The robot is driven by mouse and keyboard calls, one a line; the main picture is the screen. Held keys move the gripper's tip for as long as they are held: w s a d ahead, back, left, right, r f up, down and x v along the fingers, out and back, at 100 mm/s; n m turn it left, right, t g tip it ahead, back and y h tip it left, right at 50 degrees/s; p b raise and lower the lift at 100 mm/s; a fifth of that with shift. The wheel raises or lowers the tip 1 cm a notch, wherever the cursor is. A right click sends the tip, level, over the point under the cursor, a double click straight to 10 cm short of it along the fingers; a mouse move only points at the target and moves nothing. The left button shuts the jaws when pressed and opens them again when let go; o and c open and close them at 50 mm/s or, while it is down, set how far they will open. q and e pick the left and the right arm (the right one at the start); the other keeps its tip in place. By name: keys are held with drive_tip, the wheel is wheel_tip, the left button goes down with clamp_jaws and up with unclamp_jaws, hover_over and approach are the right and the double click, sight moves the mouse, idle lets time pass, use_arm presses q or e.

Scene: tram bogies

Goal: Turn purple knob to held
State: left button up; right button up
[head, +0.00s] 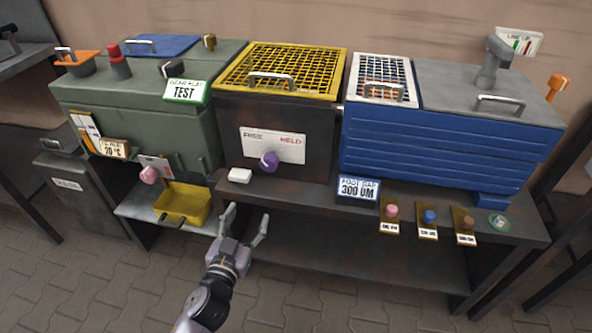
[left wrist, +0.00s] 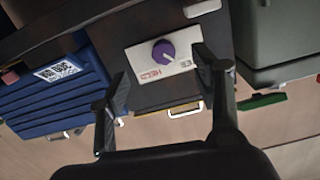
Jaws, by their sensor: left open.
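The purple knob (head: 269,161) sits on a white plate (head: 288,146) on the front of the dark box with the yellow mesh lid. The plate reads FREE at left and HELD at right in the head view; I cannot tell for sure which word the knob points to. In the left wrist view the knob (left wrist: 163,53) and plate (left wrist: 183,66) appear upside down. My left gripper (head: 246,221) is open and empty, in front of and below the knob, apart from it. Its fingers (left wrist: 168,88) spread either side of the knob in the wrist view. My right gripper is not seen.
A white block (head: 240,175) lies on the bench ledge left of the knob. A yellow tray (head: 183,202) and a pink knob (head: 149,175) are further left. A blue box (head: 440,150) stands right, with a 300 UM sign (head: 358,189) and small coloured knobs before it.

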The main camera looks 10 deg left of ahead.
use_arm(q)
wheel_tip(320, 180, up, 3)
approach(268, 166)
drive_tip(key=w, duration=0.2)
drive_tip(key=shift+t, duration=0.4)
drive_tip(key=w, duration=0.8)
drive_tip(key=shift+d+f, duration=0.15)
drive_tip(key=shift+f, duration=0.15)
drive_tip(key=shift+w, duration=0.6)
drive_tip(key=c, duration=1.2)
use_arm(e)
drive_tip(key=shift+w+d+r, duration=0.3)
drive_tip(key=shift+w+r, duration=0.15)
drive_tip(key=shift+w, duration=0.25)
